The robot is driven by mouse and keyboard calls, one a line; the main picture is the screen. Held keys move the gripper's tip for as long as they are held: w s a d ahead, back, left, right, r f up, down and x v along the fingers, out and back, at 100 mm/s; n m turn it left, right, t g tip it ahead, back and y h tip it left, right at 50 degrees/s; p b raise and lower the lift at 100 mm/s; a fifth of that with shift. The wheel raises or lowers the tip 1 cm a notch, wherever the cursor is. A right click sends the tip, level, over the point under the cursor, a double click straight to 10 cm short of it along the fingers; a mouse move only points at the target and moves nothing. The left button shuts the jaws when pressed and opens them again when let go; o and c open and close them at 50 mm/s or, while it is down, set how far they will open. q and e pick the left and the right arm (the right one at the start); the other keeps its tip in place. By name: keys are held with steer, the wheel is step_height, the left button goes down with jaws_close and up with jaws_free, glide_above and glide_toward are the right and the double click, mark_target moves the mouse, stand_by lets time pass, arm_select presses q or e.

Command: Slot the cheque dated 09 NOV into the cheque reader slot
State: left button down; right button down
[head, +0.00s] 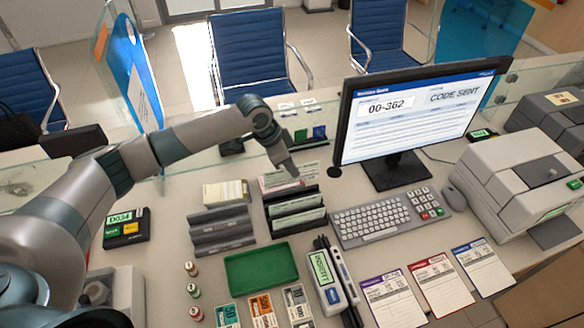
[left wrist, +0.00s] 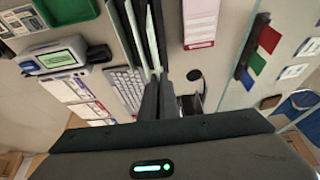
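Several pale green cheques (head: 297,205) stand in a black slotted rack (head: 270,228) in mid-counter; their edges also show in the left wrist view (left wrist: 153,35). I cannot read a date on any of them. My left gripper (head: 290,170) points down just behind the rack, over pink slips. In the left wrist view its two dark fingers (left wrist: 158,82) are close together near the cheque edges; whether a cheque is between them is unclear. A white device with a green screen (head: 322,268) and a long dark part beside it, possibly the cheque reader, stands in front of the rack. My right gripper is out of view.
A grey keyboard (head: 370,220) and a monitor (head: 415,110) are right of the rack. A grey stepped holder (head: 220,230) is left, a green tray (head: 261,268) in front. A grey machine (head: 520,185) stands far right. Glass panels edge the counter's back.

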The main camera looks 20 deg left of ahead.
arm_select(q)
steer(key=shift+r+p, duration=0.95)
steer(key=shift+r, duration=0.25)
